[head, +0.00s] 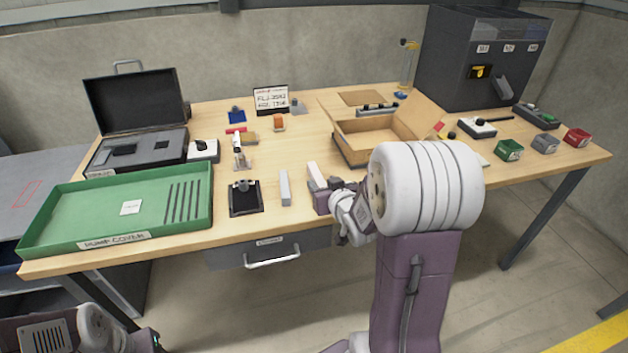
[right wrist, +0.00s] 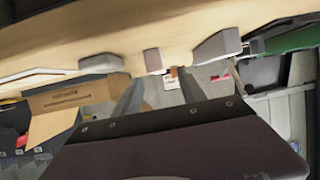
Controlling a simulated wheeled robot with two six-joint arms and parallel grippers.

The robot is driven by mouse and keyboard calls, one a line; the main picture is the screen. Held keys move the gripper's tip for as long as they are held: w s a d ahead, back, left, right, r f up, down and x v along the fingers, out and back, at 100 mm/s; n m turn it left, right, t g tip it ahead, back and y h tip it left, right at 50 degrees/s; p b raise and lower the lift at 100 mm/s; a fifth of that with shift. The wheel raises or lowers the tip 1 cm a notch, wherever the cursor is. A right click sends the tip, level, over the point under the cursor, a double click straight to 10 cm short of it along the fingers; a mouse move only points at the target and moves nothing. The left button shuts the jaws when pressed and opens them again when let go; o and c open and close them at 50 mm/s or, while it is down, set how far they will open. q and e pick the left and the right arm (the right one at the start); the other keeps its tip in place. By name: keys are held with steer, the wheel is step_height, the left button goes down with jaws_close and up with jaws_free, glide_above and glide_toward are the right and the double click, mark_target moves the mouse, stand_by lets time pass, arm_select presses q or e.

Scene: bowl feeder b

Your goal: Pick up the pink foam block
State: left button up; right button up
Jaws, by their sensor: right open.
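The pink foam block (head: 313,171) is a small pale pink block standing near the table's front edge, just beyond my right gripper (head: 320,184) in the head view. In the right wrist view the pink block (right wrist: 153,60) shows ahead of the fingers, roughly between their lines. My right gripper (right wrist: 158,92) is open there, with nothing between its fingers. In the head view my right arm hides part of the area around it. My left arm is low at the left, off the table; its fingers are not clear there.
A grey block (head: 285,188) stands left of the pink one. Further left are a black stand (head: 245,198) and a green tray (head: 60,214). An open cardboard box (head: 345,150) stands behind. A rounded grey item (right wrist: 101,63) lies on the pink block's other side in the wrist view.

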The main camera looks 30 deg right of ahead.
mark_target(318, 177)
steer(key=x, duration=0.2)
steer(key=shift+w+d+f, duration=0.1)
steer(key=shift+w+f, duration=0.1)
steer(key=b+x, duration=0.1)
steer(key=x, duration=0.5)
steer(key=shift+d+r, duration=0.15)
steer(key=shift+s+r, duration=0.1)
steer(key=shift+s, duration=0.05)
steer(key=shift+c, duration=0.3)
jaws_close()
